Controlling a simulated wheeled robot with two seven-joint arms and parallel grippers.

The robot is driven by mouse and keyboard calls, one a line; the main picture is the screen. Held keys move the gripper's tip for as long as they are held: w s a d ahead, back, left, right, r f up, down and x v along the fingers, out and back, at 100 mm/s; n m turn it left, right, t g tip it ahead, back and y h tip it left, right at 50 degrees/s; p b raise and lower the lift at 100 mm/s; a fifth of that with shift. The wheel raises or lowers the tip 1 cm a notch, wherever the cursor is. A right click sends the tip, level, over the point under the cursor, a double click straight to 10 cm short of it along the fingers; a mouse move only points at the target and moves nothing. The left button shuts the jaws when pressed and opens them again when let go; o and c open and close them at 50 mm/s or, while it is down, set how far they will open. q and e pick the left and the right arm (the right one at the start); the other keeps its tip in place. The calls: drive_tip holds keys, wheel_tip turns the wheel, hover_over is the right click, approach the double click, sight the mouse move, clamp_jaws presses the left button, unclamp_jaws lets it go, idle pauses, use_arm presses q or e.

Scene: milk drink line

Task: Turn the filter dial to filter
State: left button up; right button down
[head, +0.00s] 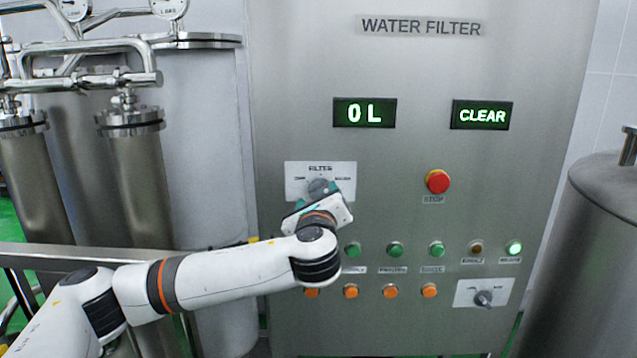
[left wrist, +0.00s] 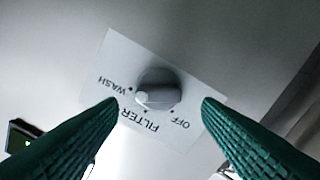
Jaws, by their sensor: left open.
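The filter dial (head: 319,187) is a grey round knob on a white plate on the steel panel. In the left wrist view the dial (left wrist: 160,88) shows a pale pointer end at its left, on the side of the WASH mark. FILTER and OFF are printed around it too. My left gripper (head: 318,203) is in front of the plate and partly covers it. In the left wrist view its green fingers (left wrist: 160,103) are open, one on each side of the dial, with visible gaps to it. My right gripper is not in view.
A red stop button (head: 438,181) sits right of the dial plate. Rows of green and orange buttons (head: 351,291) lie below, with a second knob (head: 483,298) at lower right. Displays read 0 L (head: 364,112) and CLEAR (head: 481,115). Steel cylinders (head: 140,170) stand at left.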

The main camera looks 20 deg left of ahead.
sight(320, 191)
use_arm(q)
drive_tip(key=shift+p+x, duration=0.3)
drive_tip(key=shift+x, duration=0.85)
